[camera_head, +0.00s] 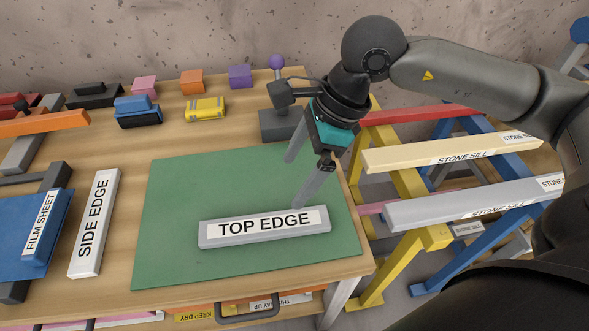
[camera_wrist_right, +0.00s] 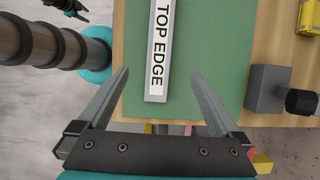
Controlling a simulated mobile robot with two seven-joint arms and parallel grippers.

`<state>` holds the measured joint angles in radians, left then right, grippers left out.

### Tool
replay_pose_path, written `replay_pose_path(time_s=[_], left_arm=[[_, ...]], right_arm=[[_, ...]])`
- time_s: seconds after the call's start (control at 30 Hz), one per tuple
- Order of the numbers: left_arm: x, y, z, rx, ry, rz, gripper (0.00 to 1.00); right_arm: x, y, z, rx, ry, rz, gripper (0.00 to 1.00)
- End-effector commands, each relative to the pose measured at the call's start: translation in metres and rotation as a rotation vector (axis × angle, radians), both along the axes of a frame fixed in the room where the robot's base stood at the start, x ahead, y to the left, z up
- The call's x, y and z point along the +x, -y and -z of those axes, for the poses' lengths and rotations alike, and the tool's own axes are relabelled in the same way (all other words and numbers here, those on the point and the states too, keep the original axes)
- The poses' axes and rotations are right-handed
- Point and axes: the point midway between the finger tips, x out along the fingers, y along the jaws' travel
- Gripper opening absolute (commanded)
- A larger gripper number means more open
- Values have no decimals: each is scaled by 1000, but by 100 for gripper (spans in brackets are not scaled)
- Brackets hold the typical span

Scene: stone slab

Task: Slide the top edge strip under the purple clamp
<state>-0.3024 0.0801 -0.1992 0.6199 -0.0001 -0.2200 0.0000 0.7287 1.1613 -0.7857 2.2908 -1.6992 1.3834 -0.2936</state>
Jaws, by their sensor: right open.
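The top edge strip (camera_head: 265,240), a light grey bar with a white TOP EDGE label, lies flat on the green mat (camera_head: 170,200). My right gripper (camera_head: 296,180) is open and empty above the strip's right end. In the right wrist view the strip (camera_wrist_right: 149,97) shows between the spread fingers, apart from both. The purple clamp has a purple ball knob (camera_head: 277,62) and a grey base block (camera_head: 281,125) at the mat's back right corner; my right gripper partly hides it. A dark and teal part at the right wrist view's top left seems to be my left gripper (camera_wrist_right: 68,8); its jaws are unclear.
A side edge strip (camera_head: 94,222) and a blue film sheet block (camera_head: 30,240) lie left of the mat. Several coloured clamps and blocks, including a yellow one (camera_head: 205,109), stand along the back. Stone sill bars (camera_head: 450,153) rest on trestles at right. The mat's left part is clear.

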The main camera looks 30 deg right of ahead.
Motion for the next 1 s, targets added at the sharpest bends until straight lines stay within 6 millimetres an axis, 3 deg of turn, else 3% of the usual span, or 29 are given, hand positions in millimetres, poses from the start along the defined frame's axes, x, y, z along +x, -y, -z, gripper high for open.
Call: replay_pose_path(time_s=[0.17, 0.7, 1.0], left_arm=[[-1, 0, 2, 0, -1, 0, 50], [0, 0, 17, 0, -1, 1, 50], [3, 0, 22, 0, 4, 0, 50]], right_arm=[[1, -5, 11, 4, -4, -2, 100], [11, -42, 105, 5, -5, 0, 100], [16, -55, 137, 4, -2, 0, 100]])
